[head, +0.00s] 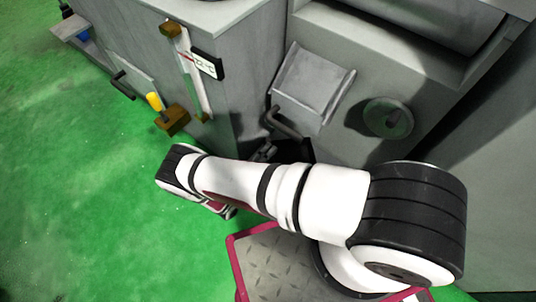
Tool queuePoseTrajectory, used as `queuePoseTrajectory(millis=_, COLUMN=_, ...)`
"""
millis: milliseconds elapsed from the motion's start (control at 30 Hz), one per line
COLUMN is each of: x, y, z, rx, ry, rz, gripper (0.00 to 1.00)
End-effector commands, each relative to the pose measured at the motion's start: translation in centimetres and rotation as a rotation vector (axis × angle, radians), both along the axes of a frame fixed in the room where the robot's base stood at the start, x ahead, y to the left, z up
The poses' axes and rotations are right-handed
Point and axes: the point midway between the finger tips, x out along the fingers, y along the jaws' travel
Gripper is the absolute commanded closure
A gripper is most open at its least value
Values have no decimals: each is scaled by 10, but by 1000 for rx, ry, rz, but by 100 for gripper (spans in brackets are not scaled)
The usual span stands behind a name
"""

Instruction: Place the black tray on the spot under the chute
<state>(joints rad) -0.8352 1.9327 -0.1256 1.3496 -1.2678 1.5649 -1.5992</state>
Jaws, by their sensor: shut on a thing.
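The grey chute (314,86) juts from the machine front at upper centre. Below it, at the foot of the machine, is a dark shape that looks like part of the black tray (294,151), mostly hidden behind my arm and in shadow. My gripper (266,151) shows only as a small dark piece above my white forearm, at the left end of that shape. It is shut on the tray; the fingertips are not clear. The spot under the chute is hidden by my arm and shadow.
A dark bent handle (287,123) hangs below the chute, close to my gripper. A round grey knob (388,117) sticks out to the right. A grey cabinet (225,85) with a gauge and a yellow-tipped lever (154,101) stands left. Green floor (90,200) is clear at left.

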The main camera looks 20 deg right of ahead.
Motion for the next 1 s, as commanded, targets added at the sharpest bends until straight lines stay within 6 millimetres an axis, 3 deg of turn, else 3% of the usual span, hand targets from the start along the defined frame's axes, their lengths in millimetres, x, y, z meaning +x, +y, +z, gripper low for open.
queuePoseTrajectory(millis=333, x=27, y=-3, z=-3, rx=-2, ry=-1, rz=-1, gripper=100)
queuePoseTrajectory(millis=533, x=24, y=-3, z=-36, rx=-1, ry=0, rz=0, gripper=100)
queuePoseTrajectory(millis=767, x=25, y=-2, z=-37, rx=-1, ry=1, rz=1, gripper=100)
queuePoseTrajectory(millis=800, x=24, y=-2, z=-37, rx=0, ry=2, rz=1, gripper=78)
queuePoseTrajectory(millis=867, x=24, y=-2, z=-37, rx=0, ry=2, rz=1, gripper=64)
queuePoseTrajectory(millis=900, x=24, y=-2, z=-37, rx=0, ry=2, rz=1, gripper=60)
queuePoseTrajectory(millis=1000, x=24, y=-2, z=-37, rx=-1, ry=1, rz=1, gripper=60)
